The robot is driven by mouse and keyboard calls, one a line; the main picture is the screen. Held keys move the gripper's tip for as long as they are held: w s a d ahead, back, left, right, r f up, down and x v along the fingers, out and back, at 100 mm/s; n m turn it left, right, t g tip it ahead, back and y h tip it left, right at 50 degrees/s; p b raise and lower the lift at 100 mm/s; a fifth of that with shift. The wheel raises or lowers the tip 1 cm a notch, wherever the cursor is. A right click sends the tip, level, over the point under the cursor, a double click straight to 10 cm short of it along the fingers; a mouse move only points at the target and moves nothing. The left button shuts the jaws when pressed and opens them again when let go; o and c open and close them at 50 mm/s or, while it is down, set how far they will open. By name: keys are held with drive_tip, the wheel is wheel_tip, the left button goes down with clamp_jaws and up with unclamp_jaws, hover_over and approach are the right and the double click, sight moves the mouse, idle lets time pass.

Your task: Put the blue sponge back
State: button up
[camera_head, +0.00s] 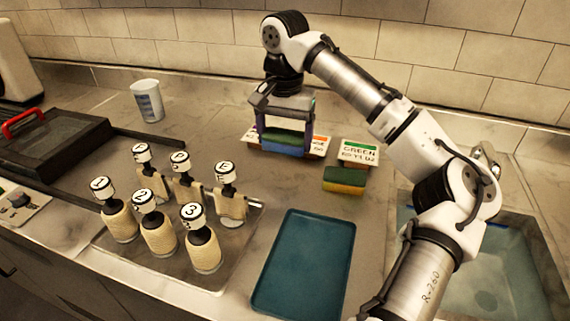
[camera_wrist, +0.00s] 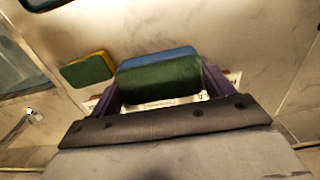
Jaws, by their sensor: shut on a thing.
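The blue sponge (camera_head: 285,145), blue with a green layer, is between the fingers of my gripper (camera_head: 284,138), low at the back of the counter. In the wrist view the blue sponge (camera_wrist: 160,75) fills the space between the fingers of my gripper (camera_wrist: 160,88), with its green side toward the camera. My gripper is shut on it. A white label with orange marking (camera_head: 320,144) shows partly behind the gripper, mostly hidden. I cannot tell whether the sponge touches the counter.
A yellow and green sponge (camera_head: 344,181) lies to the right, in front of a label reading GREEN (camera_head: 359,153). A teal tray (camera_head: 303,262) lies in front. Several numbered and lettered bottle-like figures stand on a tray (camera_head: 160,282) at left. A sink (camera_head: 500,270) is at right.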

sight(285, 134)
drive_tip(key=shift+f, duration=3.6)
drive_tip(key=o, duration=0.8)
drive_tip(key=shift+f, duration=0.1)
drive_tip(key=shift+o, duration=0.2)
wheel_tip(285, 134, up, 12)
drive_tip(key=shift+r, duration=0.15)
